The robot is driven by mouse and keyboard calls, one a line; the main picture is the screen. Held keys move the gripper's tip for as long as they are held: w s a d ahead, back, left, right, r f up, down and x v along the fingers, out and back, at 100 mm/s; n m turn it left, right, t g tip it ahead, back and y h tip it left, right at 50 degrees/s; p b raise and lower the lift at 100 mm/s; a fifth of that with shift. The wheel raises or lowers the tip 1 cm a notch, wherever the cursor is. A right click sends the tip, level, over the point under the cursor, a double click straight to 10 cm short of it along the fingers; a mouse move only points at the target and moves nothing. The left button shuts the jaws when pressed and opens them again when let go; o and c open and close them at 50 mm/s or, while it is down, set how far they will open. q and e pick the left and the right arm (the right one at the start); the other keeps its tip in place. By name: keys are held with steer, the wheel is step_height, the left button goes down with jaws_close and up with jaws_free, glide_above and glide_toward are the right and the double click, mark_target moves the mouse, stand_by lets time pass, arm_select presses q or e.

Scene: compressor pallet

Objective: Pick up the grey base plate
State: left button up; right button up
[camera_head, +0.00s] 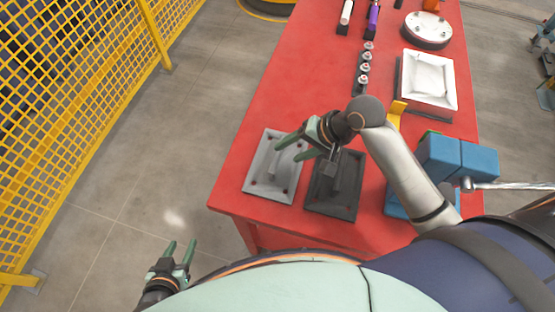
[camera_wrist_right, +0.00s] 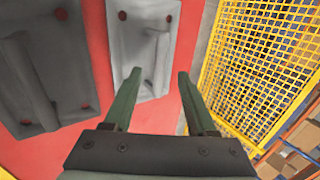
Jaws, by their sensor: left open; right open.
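The light grey base plate (camera_head: 264,180) lies flat at the near left corner of the red table, with a raised grip on top and red dots at its corners. It also shows in the right wrist view (camera_wrist_right: 126,50). A darker plate (camera_head: 322,201) lies just to its right. My right gripper (camera_head: 279,151) is open and empty above the light grey plate and hides part of it. In the right wrist view its fingers (camera_wrist_right: 158,75) point toward the raised grip. My left gripper (camera_head: 181,243) is open and empty, over the floor left of the table.
The red table (camera_head: 285,85) is clear behind the plates. Small metal parts (camera_head: 364,68) stand in a row farther back, near a white square tray (camera_head: 430,80) and a round disc (camera_head: 428,28). A blue tool (camera_head: 458,160) lies at right. Yellow fencing (camera_head: 75,90) stands left.

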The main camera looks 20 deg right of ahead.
mark_target(279, 153)
steer(key=shift+w+d+x, duration=0.1)
steer(key=shift+w+x, duration=0.05)
steer(key=shift+x, duration=1)
steer(key=shift+w+d+x, duration=0.1)
steer(key=shift+w+x, duration=0.05)
steer(key=shift+x, duration=1)
steer(key=shift+w+d+x, duration=0.1)
steer(key=shift+x, duration=1.05)
jaws_close()
steer(key=shift+r, duration=0.1)
